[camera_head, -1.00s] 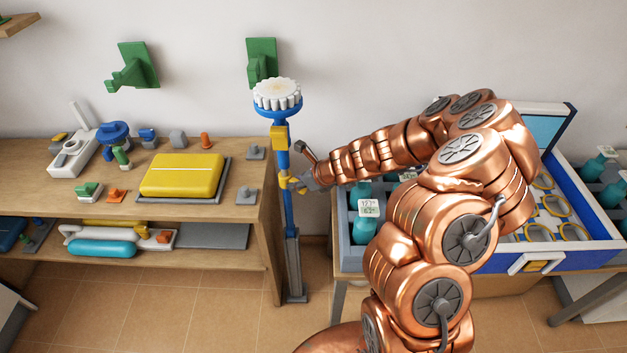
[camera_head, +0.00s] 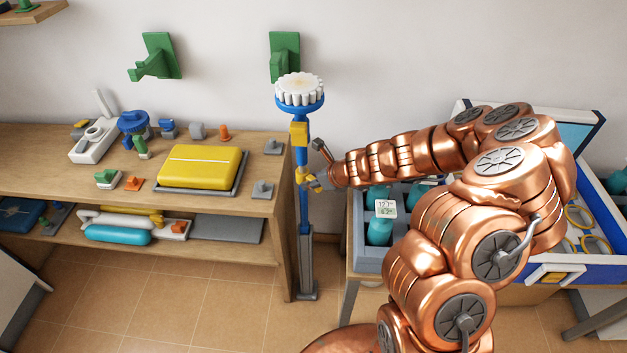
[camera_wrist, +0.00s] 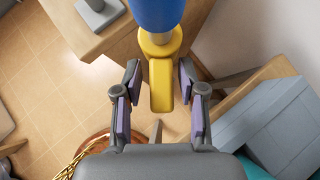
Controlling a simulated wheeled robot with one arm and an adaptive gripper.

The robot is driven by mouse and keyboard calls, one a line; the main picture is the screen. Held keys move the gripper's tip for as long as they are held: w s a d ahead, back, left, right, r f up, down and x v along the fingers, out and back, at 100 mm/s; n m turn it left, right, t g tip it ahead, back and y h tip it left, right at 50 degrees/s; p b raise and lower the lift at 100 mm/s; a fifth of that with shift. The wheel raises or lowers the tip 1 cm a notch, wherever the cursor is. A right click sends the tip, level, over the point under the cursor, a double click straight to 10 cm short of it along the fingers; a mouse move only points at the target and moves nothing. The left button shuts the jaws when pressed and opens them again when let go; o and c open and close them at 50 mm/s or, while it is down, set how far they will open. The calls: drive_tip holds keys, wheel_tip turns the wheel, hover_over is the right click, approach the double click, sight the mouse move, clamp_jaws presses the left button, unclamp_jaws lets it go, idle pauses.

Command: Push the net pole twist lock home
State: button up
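The net pole (camera_head: 304,210) stands upright beside the shelf's right end, blue above and grey at its foot, with a white ribbed head (camera_head: 300,87) on top. A yellow twist lock (camera_head: 303,175) sits partway down the pole; higher up is another yellow block (camera_head: 299,134). In the head view my gripper (camera_head: 313,182) is at the lock's height, just right of the pole. In the wrist view the lock's yellow lever (camera_wrist: 161,88) lies between the pads of my open gripper (camera_wrist: 160,78). Gaps show on both sides of the lever.
The wooden shelf (camera_head: 230,203) on the left holds a yellow case (camera_head: 199,166) and several small parts. A grey crate with teal bottles (camera_head: 379,230) and a blue-white case (camera_head: 607,262) stand on the right-hand table. Two green brackets (camera_head: 284,57) are on the wall.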

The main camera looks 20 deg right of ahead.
drive_tip(key=shift+o, duration=0.3)
drive_tip(key=shift+d+r, duration=0.1)
drive_tip(key=shift+r, duration=0.05)
drive_tip(key=v, duration=1.1)
drive_tip(key=shift+s+r, duration=0.25)
drive_tip(key=shift+s, duration=0.1)
drive_tip(key=shift+d, duration=0.1)
drive_tip(key=shift+c, duration=0.4)
